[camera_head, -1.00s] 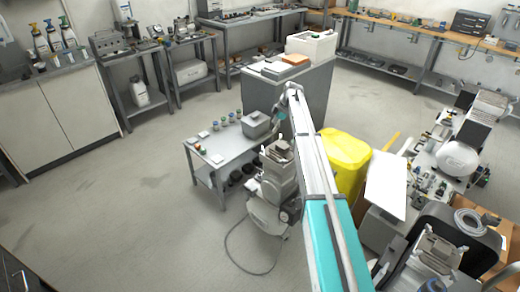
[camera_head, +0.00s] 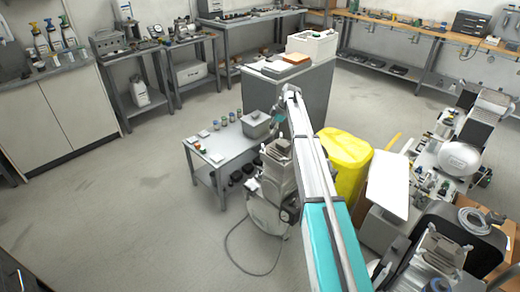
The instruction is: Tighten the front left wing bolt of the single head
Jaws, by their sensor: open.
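A grey compressor with a finned upper part (camera_head: 278,170) stands on the floor in the middle of the view, partly covered by my arm. It looks like the single head unit. Its pale tank (camera_head: 266,214) is low down, with a dark cable looping onto the floor. The wing bolts are too small and too hidden to make out. My arm stretches from the lower right to above the compressor. My gripper (camera_head: 277,122) is at its far end, small and mostly hidden, above the compressor's top. It is open; I see nothing held. Contact with the compressor cannot be made out.
A small grey table (camera_head: 222,148) with jars and a grey box (camera_head: 257,125) stands left of the compressor. A grey cabinet (camera_head: 305,92) stands behind. The floor at left is clear.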

